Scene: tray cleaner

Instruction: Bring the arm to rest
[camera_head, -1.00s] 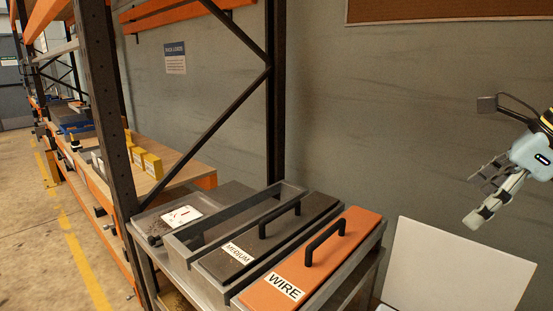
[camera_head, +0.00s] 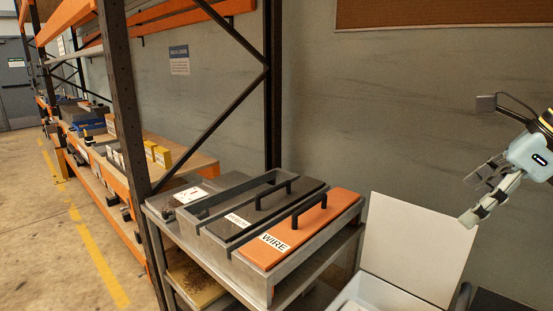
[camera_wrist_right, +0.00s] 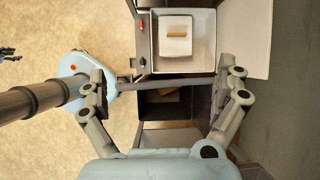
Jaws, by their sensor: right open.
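My right gripper (camera_head: 476,198) hangs at the right of the head view, in front of the grey wall and above the white panel. It is open. In the right wrist view its two fingers (camera_wrist_right: 168,80) are spread apart, with nothing held between them. A grey bar crosses the picture between the fingers; I cannot tell how far below them it lies. My left gripper is not seen in the head view.
A metal cart (camera_head: 310,270) holds an orange-lidded WIRE tray (camera_head: 318,222) and a dark-lidded tray (camera_head: 268,205). An upright white panel (camera_head: 415,245) stands right of it. The wrist view shows a white bin (camera_wrist_right: 199,52) holding a block (camera_wrist_right: 177,29). Shelving (camera_head: 125,120) fills the left.

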